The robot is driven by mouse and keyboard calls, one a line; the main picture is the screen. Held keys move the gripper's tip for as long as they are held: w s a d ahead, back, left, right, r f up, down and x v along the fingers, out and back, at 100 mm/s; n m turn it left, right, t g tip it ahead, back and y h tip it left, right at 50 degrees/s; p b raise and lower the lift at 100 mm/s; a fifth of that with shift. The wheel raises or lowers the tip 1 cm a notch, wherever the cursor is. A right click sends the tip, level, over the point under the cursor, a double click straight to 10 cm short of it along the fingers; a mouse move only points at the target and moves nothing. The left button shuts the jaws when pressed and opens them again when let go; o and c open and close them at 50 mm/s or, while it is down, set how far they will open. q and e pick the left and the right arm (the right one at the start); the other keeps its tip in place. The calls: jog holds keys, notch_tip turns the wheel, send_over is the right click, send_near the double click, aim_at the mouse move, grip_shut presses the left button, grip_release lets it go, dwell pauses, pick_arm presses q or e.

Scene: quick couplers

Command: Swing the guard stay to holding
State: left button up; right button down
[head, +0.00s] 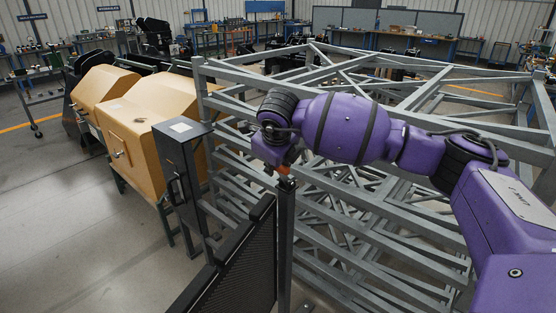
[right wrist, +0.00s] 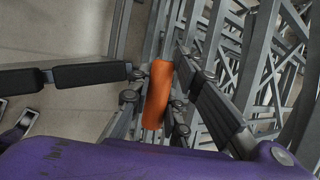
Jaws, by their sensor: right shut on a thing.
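The guard stay, as far as it shows, is an orange bar (right wrist: 157,95) upright in the middle of the right wrist view. In the head view only a small orange bit (head: 284,170) shows at the top of a grey post (head: 286,225). My right gripper (right wrist: 157,100) is shut on the orange bar, with dark finger pads on both its sides. In the head view this gripper (head: 284,168) is mostly hidden under my purple wrist. The black mesh guard panel (head: 238,270) stands left of the post. The stay's far end is hidden. My left gripper is not in view.
Grey steel frames (head: 400,235) are stacked right behind the post, beneath my right arm. A dark grey box (head: 182,145) on a stand and yellow-orange machine housings (head: 150,120) are to the left. The floor (head: 70,210) at the left front is clear.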

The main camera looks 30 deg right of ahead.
jog(key=shift+s+a+f, duration=0.2)
jog(key=shift+a+f, duration=0.15)
jog(key=shift+f, duration=0.05)
jog(key=shift+s+a+f, duration=0.1)
jog(key=shift+a+f, duration=0.05)
jog(key=shift+f, duration=0.1)
jog(key=c, duration=1.6)
grip_release()
jog(key=shift+r, duration=0.2)
jog(key=shift+r, duration=0.1)
jog(key=shift+r, duration=0.45)
jog(key=v, duration=1.1)
jog(key=shift+s, duration=0.1)
